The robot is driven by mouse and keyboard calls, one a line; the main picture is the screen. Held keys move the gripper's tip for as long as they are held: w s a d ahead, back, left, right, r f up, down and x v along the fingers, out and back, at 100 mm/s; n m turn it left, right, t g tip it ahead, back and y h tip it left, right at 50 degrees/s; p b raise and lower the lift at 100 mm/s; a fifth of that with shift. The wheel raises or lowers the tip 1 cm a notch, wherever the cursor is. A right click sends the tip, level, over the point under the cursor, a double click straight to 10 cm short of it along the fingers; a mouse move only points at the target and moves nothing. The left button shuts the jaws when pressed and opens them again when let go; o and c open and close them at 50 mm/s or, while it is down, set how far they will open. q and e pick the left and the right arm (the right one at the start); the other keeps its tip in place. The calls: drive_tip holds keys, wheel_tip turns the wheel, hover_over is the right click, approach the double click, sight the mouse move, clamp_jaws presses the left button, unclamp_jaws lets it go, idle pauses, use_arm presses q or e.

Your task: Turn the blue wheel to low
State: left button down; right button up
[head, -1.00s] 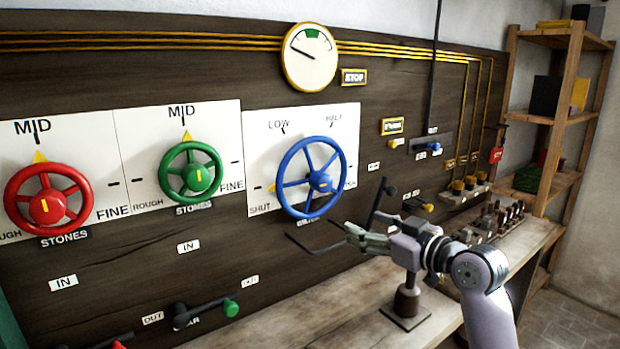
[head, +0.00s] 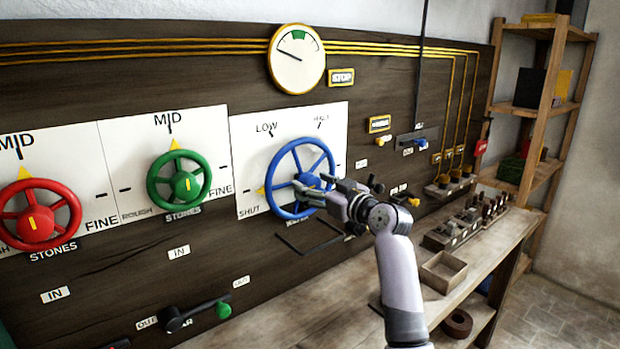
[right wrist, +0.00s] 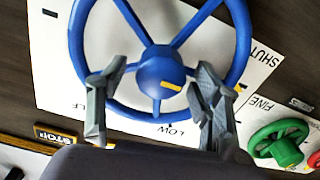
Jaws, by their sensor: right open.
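The blue wheel (head: 274,165) is on a white panel (head: 245,140) marked SHUT, LOW and HALF. A yellow pointer (head: 260,190) at its left rim points near SHUT. My right gripper (head: 312,188) is in front of the wheel and hides part of its right side and hub. In the right wrist view the blue wheel (right wrist: 158,72) appears turned over, with a yellow mark on its hub. The open fingers of the right gripper (right wrist: 157,88) stand either side of the hub. I cannot tell whether they touch the wheel. My left gripper is not in view.
A green wheel (head: 163,165) and a red wheel (head: 70,205) are to the left on the same wall. A gauge (head: 297,58) hangs above. A bench (head: 400,300) with a small open box (head: 443,272) runs along below. Wooden shelves (head: 540,110) stand right.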

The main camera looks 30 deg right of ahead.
drive_tip(key=shift+w+a, duration=0.1)
drive_tip(key=shift+w, duration=0.9)
drive_tip(key=shift+c, duration=1.3)
drive_tip(key=c, duration=0.9)
